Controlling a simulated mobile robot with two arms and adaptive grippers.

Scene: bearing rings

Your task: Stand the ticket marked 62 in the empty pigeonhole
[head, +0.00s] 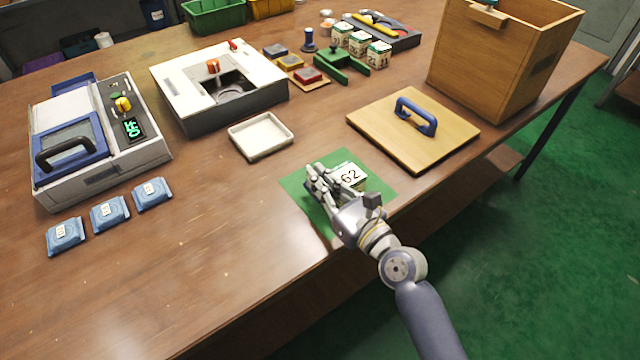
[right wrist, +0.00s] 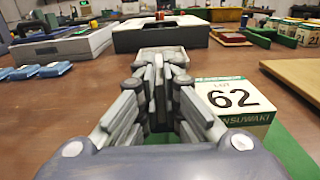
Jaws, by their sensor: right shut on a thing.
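My right gripper (head: 322,178) is low over a green mat (head: 376,186) near the table's front edge. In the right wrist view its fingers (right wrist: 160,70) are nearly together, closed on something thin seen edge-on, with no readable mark. A white and green carton marked 62 (head: 352,176) stands on the mat, just right of the fingers; it also shows in the right wrist view (right wrist: 234,100). It is beside the fingers, not between them. I cannot make out a separate ticket face marked 62 or an empty pigeonhole. My left gripper is not in view.
A white tray (head: 284,146) lies behind the mat. A wooden board with a blue handle (head: 440,148) is to the right, before a tall wooden box (head: 478,70). Blue packets (head: 109,213) and a machine (head: 60,187) are at left. The front left table is clear.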

